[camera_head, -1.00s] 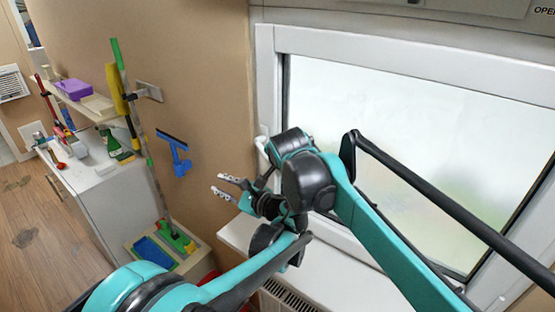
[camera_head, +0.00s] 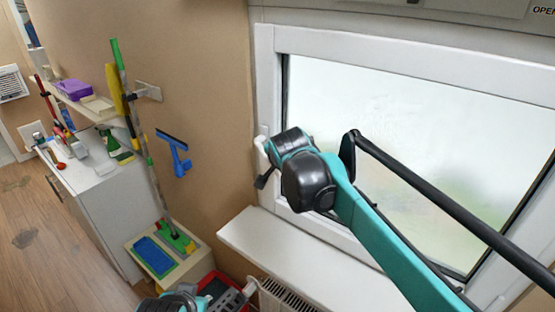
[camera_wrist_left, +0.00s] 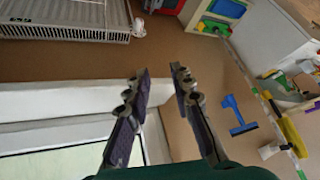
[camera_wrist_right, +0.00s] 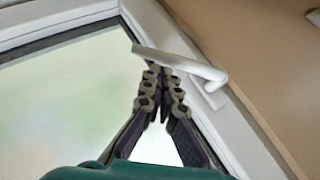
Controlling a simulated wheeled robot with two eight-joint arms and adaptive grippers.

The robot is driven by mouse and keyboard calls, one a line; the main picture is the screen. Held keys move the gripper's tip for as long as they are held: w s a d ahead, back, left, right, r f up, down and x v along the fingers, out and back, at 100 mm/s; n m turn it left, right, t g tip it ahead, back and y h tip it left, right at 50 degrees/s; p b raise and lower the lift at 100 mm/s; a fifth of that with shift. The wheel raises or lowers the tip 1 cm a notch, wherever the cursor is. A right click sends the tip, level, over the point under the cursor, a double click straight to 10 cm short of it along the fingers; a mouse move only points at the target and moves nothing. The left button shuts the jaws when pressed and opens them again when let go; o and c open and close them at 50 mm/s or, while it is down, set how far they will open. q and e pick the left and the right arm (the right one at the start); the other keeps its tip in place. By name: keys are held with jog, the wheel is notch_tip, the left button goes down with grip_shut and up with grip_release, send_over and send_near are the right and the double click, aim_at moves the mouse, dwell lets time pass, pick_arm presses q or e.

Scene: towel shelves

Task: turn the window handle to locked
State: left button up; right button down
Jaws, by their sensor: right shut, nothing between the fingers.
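The white window handle (camera_wrist_right: 180,62) shows in the right wrist view. Its lever runs from its base on the side frame across to the edge of the glass. In the head view only a bit of the handle (camera_head: 262,146) shows at the left of the window; my right wrist hides the rest. My right gripper (camera_wrist_right: 160,72) is shut and empty, its tips right at the lever; I cannot tell whether they touch. My left gripper (camera_wrist_left: 160,74) is open and empty, below the window sill; its arm is low at the bottom edge of the head view.
The window frame (camera_head: 265,75) and sill (camera_head: 290,248) are white, with a radiator (camera_wrist_left: 70,18) below. A blue squeegee (camera_head: 178,160) hangs on the wall. A cabinet (camera_head: 100,215) with cleaning things and a low tray stand (camera_head: 190,263) are at left.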

pick_arm(q)
jog(key=shift+s+d+f+n+h, duration=0.4)
jog(key=shift+s+d+f+n, duration=0.15)
jog(key=shift+s+f+n, duration=0.15)
pick_arm(e)
jog(key=shift+w+f, duration=0.1)
jog(key=shift+f, duration=0.25)
jog(key=shift+a, duration=0.1)
